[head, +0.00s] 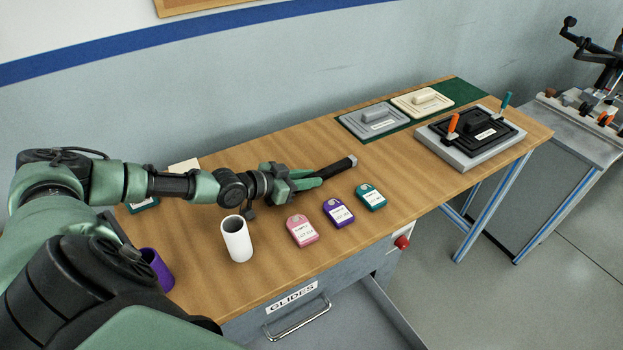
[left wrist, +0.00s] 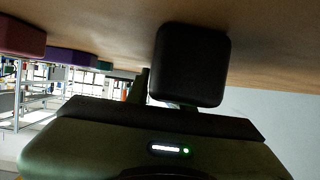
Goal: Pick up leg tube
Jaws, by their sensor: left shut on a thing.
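The leg tube (head: 338,167) is a dark tube with a lighter grey end, over the middle of the wooden table. My left gripper (head: 312,178) is shut on it, with the grey end sticking out to the right. In the left wrist view the tube's dark, square end (left wrist: 190,65) shows close up, close to the tabletop. I cannot tell whether the tube touches the table. The gripper hides the tube's other end. My right gripper is not in view.
Pink (head: 302,230), purple (head: 338,212) and teal (head: 370,197) sample tags lie in front of the gripper. A white cup (head: 236,238) and a purple cup (head: 157,268) stand to the left. A black fixture (head: 471,134) with clamps is at right. A drawer (head: 345,318) stands open below.

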